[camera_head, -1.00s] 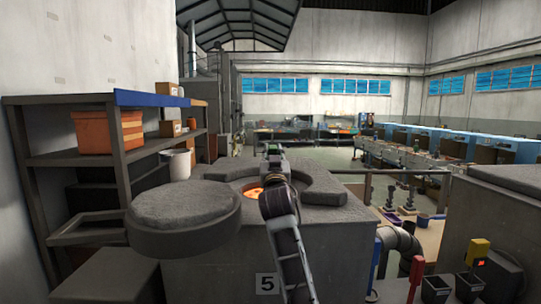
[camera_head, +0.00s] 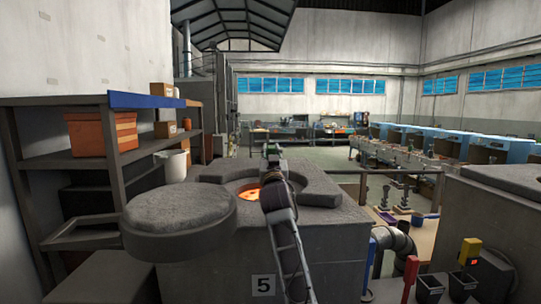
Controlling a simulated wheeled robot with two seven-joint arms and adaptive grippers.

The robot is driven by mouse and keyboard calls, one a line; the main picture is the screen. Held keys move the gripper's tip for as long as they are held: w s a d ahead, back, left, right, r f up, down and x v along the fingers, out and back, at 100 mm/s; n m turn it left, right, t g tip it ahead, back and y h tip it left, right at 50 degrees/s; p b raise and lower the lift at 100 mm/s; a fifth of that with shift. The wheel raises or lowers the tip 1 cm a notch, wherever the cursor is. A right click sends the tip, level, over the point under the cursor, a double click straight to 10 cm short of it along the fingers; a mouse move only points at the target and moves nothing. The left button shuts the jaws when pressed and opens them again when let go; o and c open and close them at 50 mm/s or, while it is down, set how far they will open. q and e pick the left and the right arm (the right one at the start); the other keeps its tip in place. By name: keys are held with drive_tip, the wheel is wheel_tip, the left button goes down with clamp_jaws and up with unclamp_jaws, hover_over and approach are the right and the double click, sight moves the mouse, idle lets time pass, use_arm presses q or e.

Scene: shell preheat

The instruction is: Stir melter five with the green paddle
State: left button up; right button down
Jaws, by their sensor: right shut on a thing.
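Melter five (camera_head: 335,240) is the grey block in front of me with a "5" plate (camera_head: 263,285) on its front. Its round opening shows glowing orange melt (camera_head: 249,196). Its thick round lid (camera_head: 180,208) sits swung aside to the left, clear of the opening. My right arm reaches up over the front of the melter, and my right gripper (camera_head: 272,152) is over the far side of the opening. It is shut on the green paddle, of which only a small greenish bit shows at the jaws. The paddle's lower end is hidden behind my arm. My left gripper is out of view.
A shelf with a blue edge (camera_head: 150,100) at left holds an orange crate (camera_head: 88,134) and small boxes. A white bucket (camera_head: 174,164) stands behind the lid. Another grey block (camera_head: 490,225) is at right, with red and yellow handled tools (camera_head: 470,250) before it.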

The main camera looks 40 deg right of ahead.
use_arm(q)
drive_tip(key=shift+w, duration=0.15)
use_arm(e)
drive_tip(key=shift+w+a, duration=0.15)
drive_tip(key=shift+w, duration=0.2)
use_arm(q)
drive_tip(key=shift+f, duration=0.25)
use_arm(e)
drive_tip(key=shift+w+a, duration=0.35)
drive_tip(key=shift+w, duration=0.45)
drive_tip(key=shift+w+a, duration=0.3)
drive_tip(key=shift+w, duration=0.45)
drive_tip(key=shift+a, duration=0.1)
